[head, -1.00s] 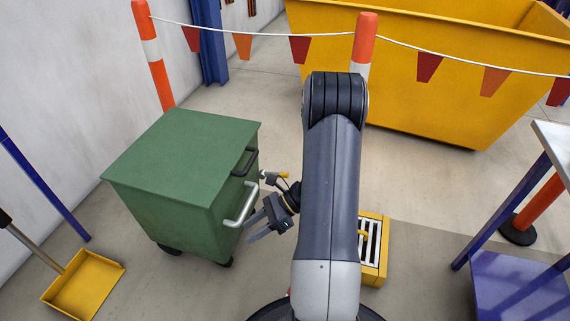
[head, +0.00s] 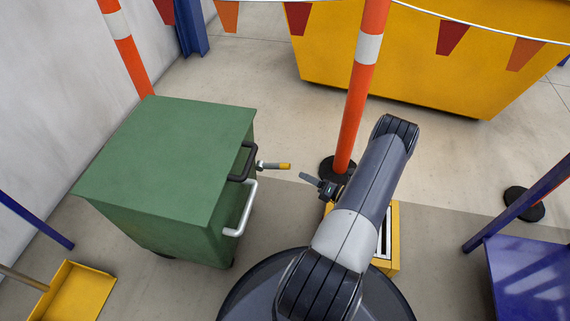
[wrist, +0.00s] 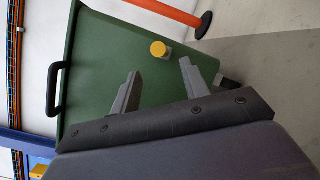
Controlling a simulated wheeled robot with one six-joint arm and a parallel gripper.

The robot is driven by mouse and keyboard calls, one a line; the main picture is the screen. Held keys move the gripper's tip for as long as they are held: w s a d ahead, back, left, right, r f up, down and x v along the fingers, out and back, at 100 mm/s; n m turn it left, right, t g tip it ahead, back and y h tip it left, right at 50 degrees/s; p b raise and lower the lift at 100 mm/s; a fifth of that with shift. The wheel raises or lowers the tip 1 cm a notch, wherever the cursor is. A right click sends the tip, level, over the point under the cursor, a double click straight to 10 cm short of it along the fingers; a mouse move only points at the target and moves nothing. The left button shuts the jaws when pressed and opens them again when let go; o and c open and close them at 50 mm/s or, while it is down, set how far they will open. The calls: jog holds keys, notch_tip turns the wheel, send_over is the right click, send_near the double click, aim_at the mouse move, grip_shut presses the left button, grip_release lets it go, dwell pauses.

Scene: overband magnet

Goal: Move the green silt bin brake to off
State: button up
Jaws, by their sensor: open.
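The green silt bin (head: 165,165) stands left of centre in the head view, lid shut. Its brake lever (head: 274,166), a grey bar with a yellow tip, sticks out to the right from the bin's right side, near a black handle (head: 243,162). My gripper (head: 312,182) is open and empty, a short way right of the yellow tip and apart from it. In the wrist view the bin's green side (wrist: 105,65) fills much of the picture. The yellow tip (wrist: 158,48) shows end-on, just beyond the gap between my open fingers (wrist: 160,68).
A silver bar handle (head: 241,210) juts from the bin below the black one. An orange and white post (head: 352,120) stands close behind my gripper. A yellow grated box (head: 391,245) lies under my arm. A yellow skip (head: 430,60) is at the back.

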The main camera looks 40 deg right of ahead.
aim_at(286, 167)
jog(key=b+x, duration=0.2)
jog(key=x, duration=0.7)
jog(key=shift+w+a, duration=0.2)
jog(key=shift+w, duration=0.05)
jog(key=shift+c, duration=0.5)
grip_shut()
